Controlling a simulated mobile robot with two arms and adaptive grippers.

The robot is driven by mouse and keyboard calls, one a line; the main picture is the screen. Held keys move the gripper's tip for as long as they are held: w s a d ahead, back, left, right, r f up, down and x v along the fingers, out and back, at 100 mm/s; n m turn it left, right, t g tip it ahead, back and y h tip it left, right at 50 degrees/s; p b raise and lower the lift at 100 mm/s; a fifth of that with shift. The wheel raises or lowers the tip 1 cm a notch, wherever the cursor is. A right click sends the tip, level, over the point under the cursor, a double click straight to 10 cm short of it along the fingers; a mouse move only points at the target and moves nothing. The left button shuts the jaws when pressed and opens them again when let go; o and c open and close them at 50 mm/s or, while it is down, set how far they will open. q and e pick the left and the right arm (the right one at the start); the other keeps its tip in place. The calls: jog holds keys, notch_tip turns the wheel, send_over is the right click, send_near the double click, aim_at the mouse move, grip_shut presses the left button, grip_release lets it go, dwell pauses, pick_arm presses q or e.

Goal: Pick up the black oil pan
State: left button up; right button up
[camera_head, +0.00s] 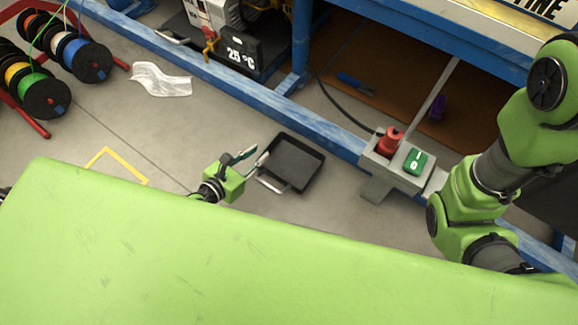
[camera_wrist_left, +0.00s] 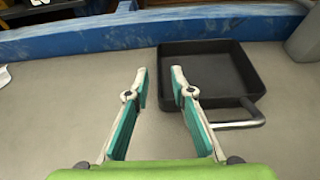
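The black oil pan (camera_head: 295,163) is a shallow square tray lying on the grey floor beside a blue frame beam. It has a metal bar handle on its near side. In the left wrist view the pan (camera_wrist_left: 210,65) is ahead and to the right, its handle (camera_wrist_left: 240,122) at its near right corner. My left gripper (camera_head: 256,157) is open and empty at the pan's left side in the head view. In the wrist view its fingertips (camera_wrist_left: 158,71) point just left of the pan's near left edge. My right arm shows at the right, but its gripper is out of view.
A blue beam (camera_head: 225,83) runs behind the pan. A grey switch box with a red knob and a green switch (camera_head: 415,160) stands to its right. Cable spools (camera_head: 45,97) and a crumpled white sheet (camera_head: 160,80) are at left.

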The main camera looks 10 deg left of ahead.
aim_at(267, 148)
pick_arm(q)
jog(key=shift+w+d+f, duration=0.2)
jog(key=shift+w+f, duration=0.1)
jog(key=shift+w, duration=0.25)
jog(key=x, duration=0.1)
jog(key=b+x, duration=0.1)
jog(key=x, duration=0.1)
jog(key=b+x, duration=0.1)
jog(key=shift+w+a+f, duration=0.1)
jog(key=shift+a+f, duration=0.1)
jog(key=shift+f, duration=0.25)
jog(key=shift+w+d+b, duration=0.1)
jog(key=shift+w+b, duration=0.2)
jog(key=shift+c, duration=0.3)
grip_shut()
